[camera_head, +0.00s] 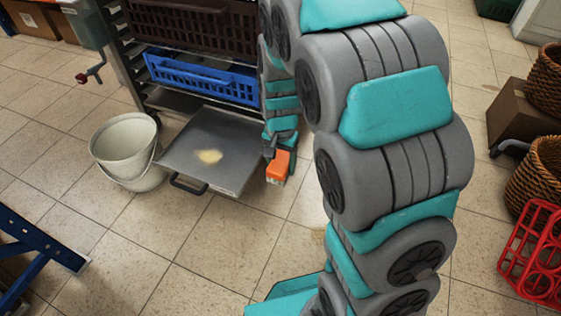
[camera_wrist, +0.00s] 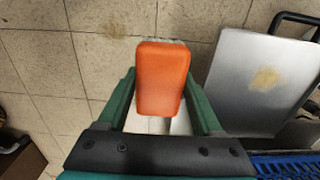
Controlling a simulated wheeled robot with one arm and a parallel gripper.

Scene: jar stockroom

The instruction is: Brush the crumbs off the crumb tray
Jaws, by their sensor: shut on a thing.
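The crumb tray (camera_head: 232,173) is a flat grey metal tray with a black handle, pulled out low at the front of a rack. A pale yellow patch of crumbs (camera_head: 209,156) lies near its middle. My gripper (camera_head: 272,152) is shut on an orange brush (camera_head: 277,167), just beyond the tray's right edge. In the wrist view the orange brush (camera_wrist: 162,78) sits between my green fingers, with a little of its pale bristles showing at the far edge. The tray (camera_wrist: 237,95) with its crumbs (camera_wrist: 266,79) is to the right there, apart from the brush.
A whitish bucket (camera_head: 126,152) stands on the floor at the tray's left. A blue crate (camera_head: 205,78) sits in the rack above the tray. A blue metal frame (camera_head: 40,240) is at lower left; wicker baskets (camera_head: 535,185) and a red rack (camera_head: 535,255) are at right. Floor before the tray is clear.

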